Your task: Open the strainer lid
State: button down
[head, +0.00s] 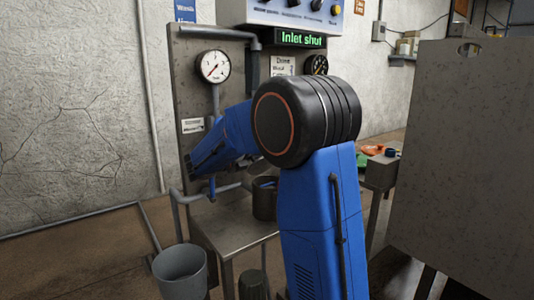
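My blue arm with its black joint fills the middle of the head view, and its forearm reaches left in front of the grey panel (186,90). I cannot make out my gripper's fingers. A dark brown cylindrical vessel (263,203) stands on the metal table behind my arm, with something blue at its top; I cannot tell whether it is the strainer. No strainer lid can be told apart; my arm covers part of this area.
The metal table (232,232) stands below the panel. A grey bucket (180,272) is on the floor at left. A gauge (213,66) and a green "Inlet shut" display (300,39) are above. A large grey board (465,160) blocks the right side.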

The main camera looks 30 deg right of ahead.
jog(key=shift+w+f, duration=0.1)
dwell(0.3)
jog(key=c, duration=1.8)
grip_release()
jog(key=shift+c, duration=0.2)
